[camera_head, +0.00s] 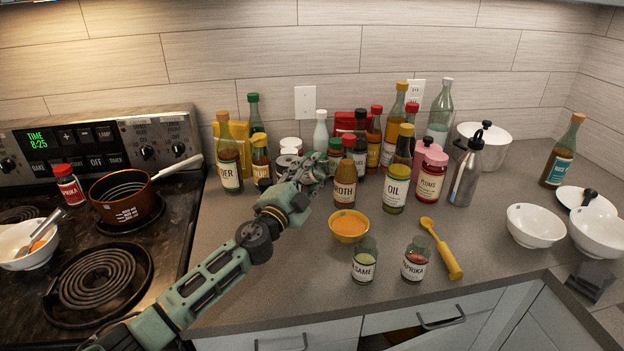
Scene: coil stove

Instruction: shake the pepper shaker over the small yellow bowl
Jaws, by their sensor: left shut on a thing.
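The small yellow bowl (348,228) stands on the counter with orange contents. My left gripper (322,167) is above and behind it, slightly left, close to the broth bottle (345,188). It is shut on a small container with a green top (335,147), which seems to be the pepper shaker. Its label does not show, and the gripper and nearby bottles partly hide it. I cannot tell its exact tilt. My right gripper is not in view.
A sesame jar (363,262), a paprika jar (415,261) and a yellow spoon (441,250) lie near the front edge. Several bottles crowd the back, including oil (395,190). White bowls (535,226) stand right. A pot (125,198) is on the stove.

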